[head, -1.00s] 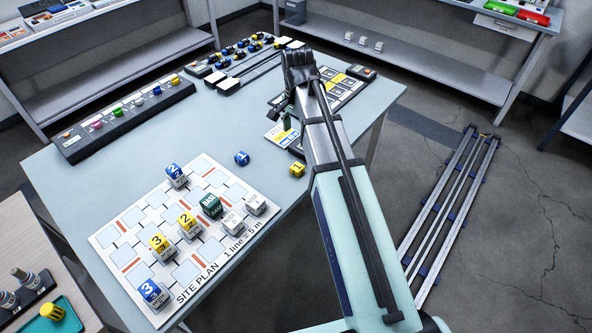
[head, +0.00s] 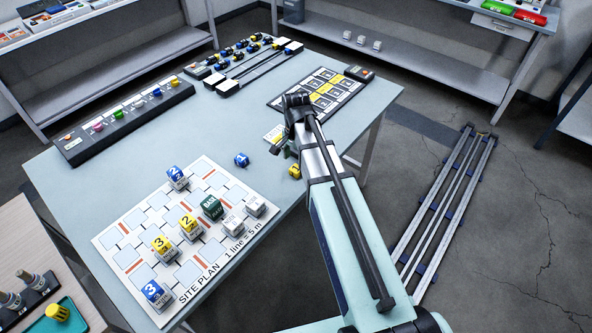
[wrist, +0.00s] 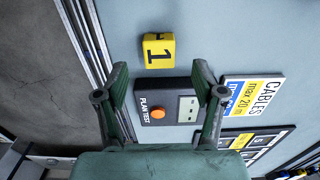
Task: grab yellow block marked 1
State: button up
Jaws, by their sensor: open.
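The yellow block marked 1 (wrist: 158,50) lies on the table in the wrist view. It is ahead of my gripper (wrist: 161,70), roughly centred between the two fingertips and a little beyond them. The fingers are spread wide with nothing held between them. In the head view the yellow block (head: 294,172) is at the table's right edge, partly hidden by my arm. My gripper (head: 282,147) hangs just behind and above it there.
A dark "PLAN TEST" box (wrist: 184,112) with an orange button sits below the fingers in the wrist view, beside a "CABLES" card (wrist: 262,88). A blue block (head: 241,159) lies left of the yellow one. The site plan board (head: 135,207) holds several blocks.

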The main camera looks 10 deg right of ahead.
aim_at(296, 168)
jog(key=shift+f+p, duration=0.65)
jog(key=shift+f, duration=1.55)
jog(key=c, duration=1.1)
